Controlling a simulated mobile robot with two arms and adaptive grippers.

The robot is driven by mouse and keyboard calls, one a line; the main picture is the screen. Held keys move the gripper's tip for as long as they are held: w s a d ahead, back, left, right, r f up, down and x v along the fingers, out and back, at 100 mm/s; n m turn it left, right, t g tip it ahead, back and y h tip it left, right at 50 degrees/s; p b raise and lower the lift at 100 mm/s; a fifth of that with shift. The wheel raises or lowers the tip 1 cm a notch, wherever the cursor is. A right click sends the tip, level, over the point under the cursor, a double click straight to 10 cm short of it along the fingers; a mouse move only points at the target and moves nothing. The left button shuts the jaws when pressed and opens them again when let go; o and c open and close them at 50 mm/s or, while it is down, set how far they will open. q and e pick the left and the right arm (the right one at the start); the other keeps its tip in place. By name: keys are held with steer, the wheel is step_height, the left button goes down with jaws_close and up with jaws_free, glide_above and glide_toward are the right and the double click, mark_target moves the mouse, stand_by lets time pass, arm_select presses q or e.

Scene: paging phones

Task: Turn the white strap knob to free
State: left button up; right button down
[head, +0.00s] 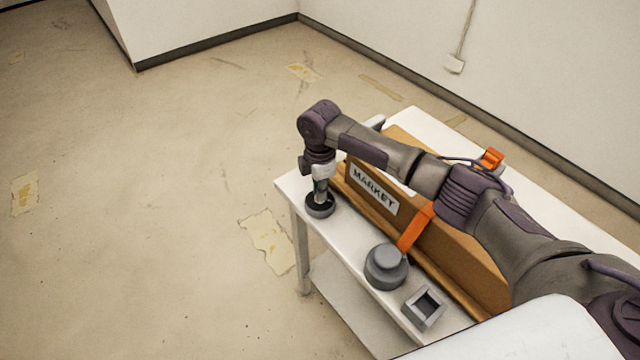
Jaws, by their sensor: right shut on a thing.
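My right gripper (319,196) reaches over the table from the right and points down at the far left end. It is shut on the knob of a dark round base (320,209), at the table's left corner. I take this for the white strap knob; the gripper hides most of it, so its turn position cannot be told. A pale piece (322,171) shows beside the gripper, perhaps the white strap. My left gripper is not in view.
A brown case (455,255) labelled MARKET lies on the white table (345,235). An orange strap (416,228) runs down it to a grey round knob (386,262). A grey square holder (423,308) stands nearer. My right arm crosses above the case.

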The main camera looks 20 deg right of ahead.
steer(key=n+p, duration=0.1)
steer(key=n, duration=0.2)
steer(key=shift+r, duration=0.1)
steer(key=n, duration=0.2)
steer(key=shift+n, duration=0.3)
steer(key=n, duration=0.3)
steer(key=shift+p, duration=0.3)
steer(key=shift+n, duration=2)
steer(key=c, duration=1.2)
jaws_free()
